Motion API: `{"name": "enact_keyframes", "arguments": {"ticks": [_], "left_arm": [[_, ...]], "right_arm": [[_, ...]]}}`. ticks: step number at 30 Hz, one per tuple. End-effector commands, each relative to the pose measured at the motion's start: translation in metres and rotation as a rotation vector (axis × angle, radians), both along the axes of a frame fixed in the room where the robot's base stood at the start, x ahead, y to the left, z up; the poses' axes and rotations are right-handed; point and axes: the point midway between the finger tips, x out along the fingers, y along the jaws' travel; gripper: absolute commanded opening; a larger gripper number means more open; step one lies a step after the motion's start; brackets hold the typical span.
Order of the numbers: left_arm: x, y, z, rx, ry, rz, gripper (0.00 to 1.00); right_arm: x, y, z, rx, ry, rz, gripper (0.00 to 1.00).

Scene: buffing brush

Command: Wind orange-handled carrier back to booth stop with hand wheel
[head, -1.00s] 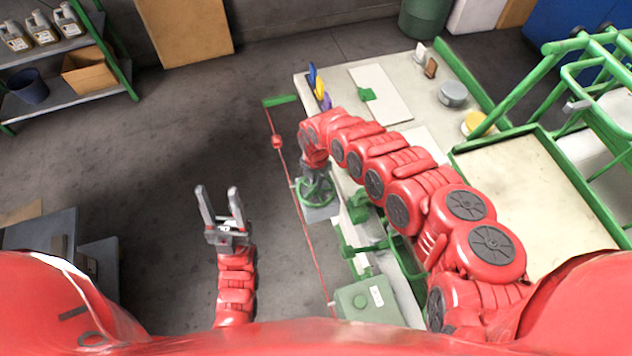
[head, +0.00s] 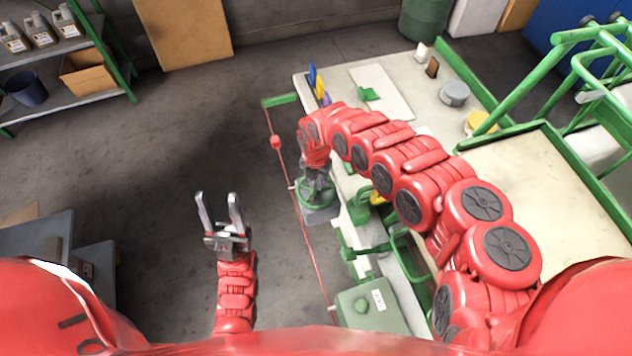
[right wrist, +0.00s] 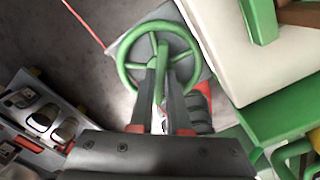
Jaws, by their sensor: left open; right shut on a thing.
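The green hand wheel (head: 308,196) stands on a grey plate at the bench's left side. Its rim and spokes show in the right wrist view (right wrist: 131,48). My left gripper (head: 219,202) is open and empty over the floor, left of the wheel. I cannot pick out the orange-handled carrier or the booth stop.
A red cord (head: 307,240) with a red piece (head: 275,142) runs along the bench's left side. A green box (head: 368,308) stands near my body. The pale bench (head: 405,85) carries small items. A green-framed table (head: 535,185) stands right. Floor around my left gripper is clear.

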Motion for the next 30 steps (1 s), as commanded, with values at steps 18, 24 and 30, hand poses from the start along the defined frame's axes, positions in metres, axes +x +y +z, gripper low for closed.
{"name": "enact_keyframes", "arguments": {"ticks": [18,24,30], "left_arm": [[0.000,0.000,0.000,0.000,0.000,0.000,0.50],[0.000,0.000,-0.001,0.000,0.000,0.000,0.50],[0.000,0.000,-0.004,0.000,0.000,0.000,0.50]], "right_arm": [[0.000,0.000,0.000,0.000,0.000,-0.001,0.45],[0.001,0.000,0.009,0.001,0.000,0.000,0.45],[0.004,-0.002,0.044,-0.002,-0.007,-0.002,0.45]]}}
